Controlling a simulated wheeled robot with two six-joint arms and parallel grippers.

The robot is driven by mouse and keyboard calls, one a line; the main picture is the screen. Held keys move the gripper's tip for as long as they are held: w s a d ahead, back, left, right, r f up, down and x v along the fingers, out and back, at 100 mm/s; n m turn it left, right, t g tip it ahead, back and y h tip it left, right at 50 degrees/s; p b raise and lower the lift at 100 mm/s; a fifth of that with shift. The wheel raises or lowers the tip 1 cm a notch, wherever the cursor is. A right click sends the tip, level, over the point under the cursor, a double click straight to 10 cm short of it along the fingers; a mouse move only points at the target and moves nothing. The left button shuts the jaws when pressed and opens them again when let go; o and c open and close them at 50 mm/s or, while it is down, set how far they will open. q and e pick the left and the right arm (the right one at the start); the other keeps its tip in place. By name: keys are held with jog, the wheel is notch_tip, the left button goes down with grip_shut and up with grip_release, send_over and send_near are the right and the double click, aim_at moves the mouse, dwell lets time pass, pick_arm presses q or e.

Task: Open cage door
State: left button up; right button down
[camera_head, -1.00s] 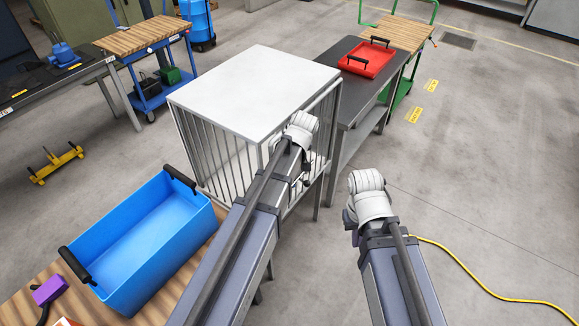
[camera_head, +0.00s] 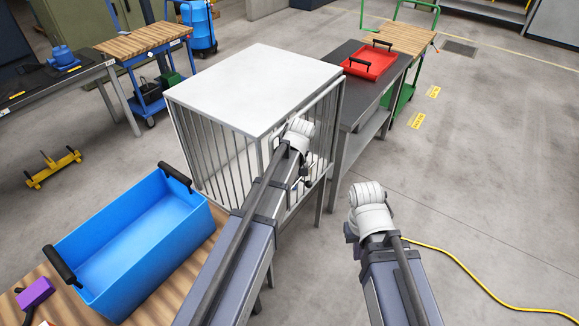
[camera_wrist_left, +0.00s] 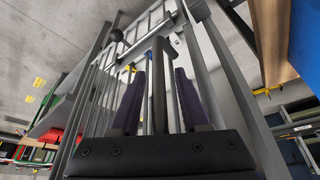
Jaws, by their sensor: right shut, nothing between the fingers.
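The cage (camera_head: 255,88) has a solid white top and grey bars and stands mid-picture in the head view. Its barred door (camera_head: 325,125) is on the right-hand face, partly hidden by my left arm; it looks about in line with that face. In the left wrist view, a dark upright handle bar (camera_wrist_left: 157,85) stands between the two purple fingers of my left gripper (camera_wrist_left: 158,95). Gaps show on both sides of the bar, so the fingers are apart around it. My right gripper (camera_head: 349,232) is shut and empty, mostly hidden by its wrist, over bare floor right of the cage.
A blue crate (camera_head: 75,278) with black handles stands on a wooden bench at lower left. A dark table (camera_head: 345,122) with a red tray (camera_head: 371,64) is right behind the cage. A yellow cable (camera_head: 480,287) lies on the floor at right, where floor is otherwise clear.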

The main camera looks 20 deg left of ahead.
pick_arm(q)
grip_shut()
dwell(1.2)
